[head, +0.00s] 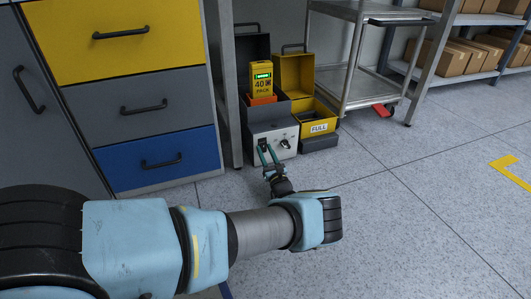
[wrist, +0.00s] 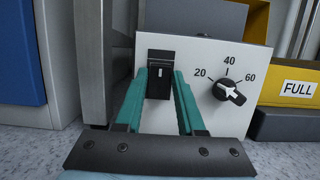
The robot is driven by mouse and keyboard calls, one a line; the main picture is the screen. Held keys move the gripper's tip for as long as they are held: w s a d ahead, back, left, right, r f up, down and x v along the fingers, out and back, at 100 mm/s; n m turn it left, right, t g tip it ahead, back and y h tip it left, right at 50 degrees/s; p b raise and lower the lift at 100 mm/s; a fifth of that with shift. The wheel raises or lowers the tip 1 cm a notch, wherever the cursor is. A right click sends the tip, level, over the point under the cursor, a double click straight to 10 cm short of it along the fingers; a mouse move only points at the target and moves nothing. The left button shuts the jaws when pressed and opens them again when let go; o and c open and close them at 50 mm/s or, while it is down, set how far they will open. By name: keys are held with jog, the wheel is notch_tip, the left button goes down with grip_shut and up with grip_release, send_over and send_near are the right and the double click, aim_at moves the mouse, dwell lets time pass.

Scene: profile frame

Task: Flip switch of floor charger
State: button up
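The floor charger (head: 272,138) stands on the floor beside the cabinet, with a pale front panel. In the wrist view its panel (wrist: 205,60) carries a black rocker switch (wrist: 159,78) at the left and a knob (wrist: 229,91) marked 20, 40, 60 at the right. A yellow battery pack (head: 262,80) with a green display sits in the charger. My gripper (head: 268,150) is at the front panel. In the wrist view its teal fingers (wrist: 162,84) are apart, one on each side of the switch, with nothing held. Contact with the switch cannot be told.
A yellow bin (head: 320,121) labelled FULL stands right of the charger. A drawer cabinet (head: 145,120) and a grey metal post (head: 229,90) are close on the left. A metal cart (head: 355,55) stands behind right. The floor at right is clear.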

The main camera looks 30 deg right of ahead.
jog(key=o, duration=0.3)
jog(key=shift+o, duration=0.2)
jog(key=shift+s+f, duration=0.1)
jog(key=shift+s, duration=0.45)
jog(key=r+p+v, duration=0.1)
jog(key=v, duration=0.3)
jog(key=r+p+v, duration=0.1)
jog(key=p+v, duration=0.1)
jog(key=v, duration=0.3)
jog(key=r+p+v, duration=0.1)
jog(key=v, duration=0.3)
jog(key=shift+s+a+f, duration=0.1)
jog(key=shift+s+f, duration=0.05)
jog(key=shift+s, duration=0.45)
